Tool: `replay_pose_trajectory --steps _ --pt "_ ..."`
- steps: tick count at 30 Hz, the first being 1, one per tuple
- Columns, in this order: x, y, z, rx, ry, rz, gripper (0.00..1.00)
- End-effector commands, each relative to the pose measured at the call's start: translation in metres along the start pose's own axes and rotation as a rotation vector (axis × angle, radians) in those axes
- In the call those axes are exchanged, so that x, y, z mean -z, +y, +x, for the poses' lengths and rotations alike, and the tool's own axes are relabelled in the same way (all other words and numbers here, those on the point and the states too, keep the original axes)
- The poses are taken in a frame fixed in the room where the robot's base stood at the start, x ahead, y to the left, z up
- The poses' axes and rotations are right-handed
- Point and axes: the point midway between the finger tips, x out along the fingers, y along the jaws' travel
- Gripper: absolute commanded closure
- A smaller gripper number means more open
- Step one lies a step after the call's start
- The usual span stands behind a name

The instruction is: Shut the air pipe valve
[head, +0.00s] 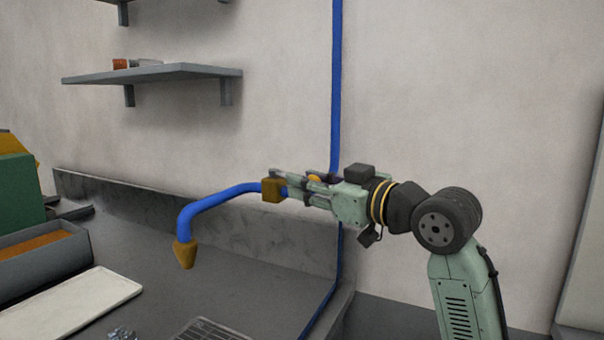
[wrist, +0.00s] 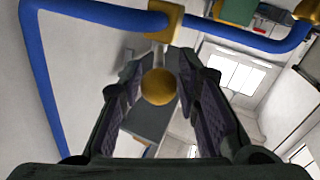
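The blue air pipe (head: 222,196) reaches out over the bench and ends in a brass nozzle (head: 185,254). Its valve has a brass block (head: 273,190), which is at the top of the wrist view (wrist: 161,22). A short pale stem leads from the block to a round brass knob (wrist: 158,86). In the head view, a bit of the knob (head: 314,179) shows between my fingers. My gripper (wrist: 170,68) is open, with one finger on each side of the knob. I see gaps beside the knob, so neither finger seems to press on it. My gripper also shows in the head view (head: 288,184).
A blue pipe (head: 336,90) runs up the wall behind my gripper. The grey bench (head: 150,250) lies below, with a white tray (head: 70,305) and a grey bin (head: 45,265) at left. A wall shelf (head: 150,73) is at upper left. The right wall area is clear.

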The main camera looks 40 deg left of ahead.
Motion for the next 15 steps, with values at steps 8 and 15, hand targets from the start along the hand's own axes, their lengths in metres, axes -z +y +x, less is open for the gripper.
replay_pose_trajectory --steps 8,15 --pt "0.000 0.000 0.021 0.000 0.000 0.001 0.70" --pt "0.000 0.000 0.021 0.000 0.001 0.001 0.70"
